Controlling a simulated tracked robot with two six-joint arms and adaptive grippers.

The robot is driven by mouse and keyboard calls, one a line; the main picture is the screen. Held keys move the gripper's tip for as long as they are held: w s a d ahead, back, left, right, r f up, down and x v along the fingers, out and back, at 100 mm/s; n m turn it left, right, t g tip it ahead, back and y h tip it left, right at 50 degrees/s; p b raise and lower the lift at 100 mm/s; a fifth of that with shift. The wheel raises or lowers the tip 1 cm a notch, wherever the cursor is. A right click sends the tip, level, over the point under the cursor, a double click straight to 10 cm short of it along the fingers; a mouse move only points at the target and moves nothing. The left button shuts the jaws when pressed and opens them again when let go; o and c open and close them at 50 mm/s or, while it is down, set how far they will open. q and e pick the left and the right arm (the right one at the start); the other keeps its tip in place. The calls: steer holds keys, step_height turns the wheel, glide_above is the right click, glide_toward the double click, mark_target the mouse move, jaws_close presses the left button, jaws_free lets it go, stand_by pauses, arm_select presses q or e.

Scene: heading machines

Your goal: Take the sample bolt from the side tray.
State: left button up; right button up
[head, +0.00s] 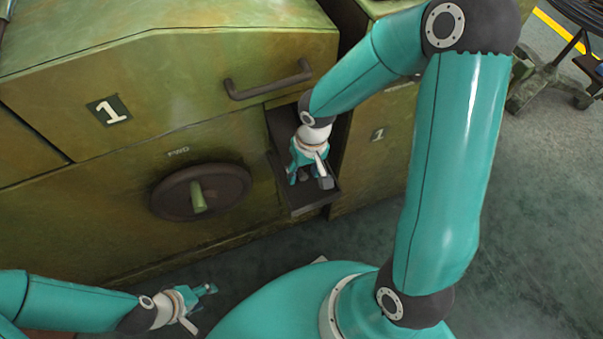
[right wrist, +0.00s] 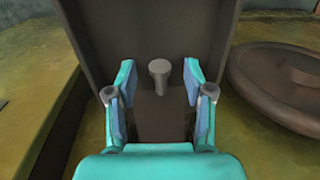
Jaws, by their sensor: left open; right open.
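The side tray (head: 318,208) is a dark open box on the green machine's side, below the handle. In the right wrist view, the sample bolt (right wrist: 159,70) has a round grey head and a shank below it, and seems to stand upright in the tray (right wrist: 155,25). My right gripper (head: 306,178) is over the tray, pointing down, with its fingers open. In the right wrist view the bolt shows between the fingertips, with gaps on both sides. In the head view the gripper hides the bolt. My left gripper (head: 207,289) is open and empty at the lower left.
The green machine (head: 80,180) carries a dark handwheel (head: 200,192) left of the tray and a bar handle (head: 268,80) above it. Another green machine body (head: 375,150) stands close on the tray's right. Open floor (head: 540,220) lies at the right.

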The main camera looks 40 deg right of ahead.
jaws_close()
stand_by(0.3)
